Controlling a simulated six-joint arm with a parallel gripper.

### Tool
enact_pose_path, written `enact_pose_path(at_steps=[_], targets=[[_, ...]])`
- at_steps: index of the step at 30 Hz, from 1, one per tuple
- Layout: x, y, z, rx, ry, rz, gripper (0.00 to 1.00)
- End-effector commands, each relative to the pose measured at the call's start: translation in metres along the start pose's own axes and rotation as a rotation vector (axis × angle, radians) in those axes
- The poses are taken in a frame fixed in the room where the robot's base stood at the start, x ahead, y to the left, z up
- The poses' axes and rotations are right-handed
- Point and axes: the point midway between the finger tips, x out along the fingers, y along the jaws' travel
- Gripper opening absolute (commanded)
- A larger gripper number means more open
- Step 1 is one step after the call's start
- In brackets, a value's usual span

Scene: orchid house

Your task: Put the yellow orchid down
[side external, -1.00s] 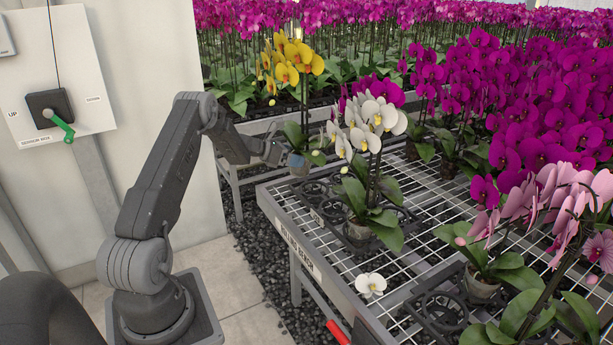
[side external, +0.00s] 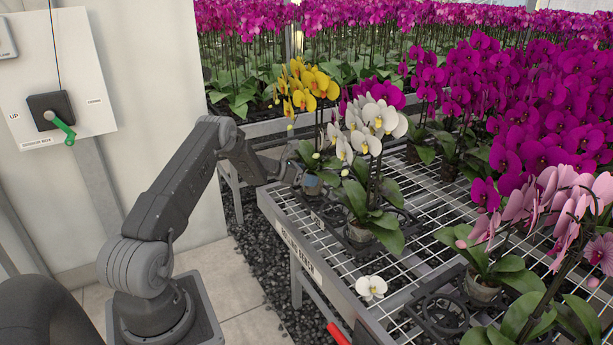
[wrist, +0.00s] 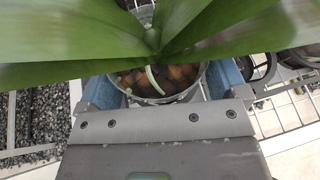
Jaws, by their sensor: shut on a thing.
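Black ring holders (side external: 312,208) lie on the bench beside and below the pot. The white orchid's leaves hide part of this area. I cannot tell whether the pot's base touches a ring or the mesh.
A white orchid (side external: 365,143) stands close on the right of the yellow one. Pink (side external: 540,205) and magenta orchids (side external: 540,100) crowd the right side. A loose white bloom (side external: 371,287) lies near the front edge. Empty rings (side external: 440,312) sit in front.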

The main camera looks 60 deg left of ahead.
Motion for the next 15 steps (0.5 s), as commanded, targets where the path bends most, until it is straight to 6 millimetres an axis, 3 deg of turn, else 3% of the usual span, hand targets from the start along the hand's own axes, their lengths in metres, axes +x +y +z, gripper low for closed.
enact_pose_path(at_steps=[15], targets=[[0.0039, 0.0017, -0.0089, 0.002, -0.003, 0.000, 0.47]])
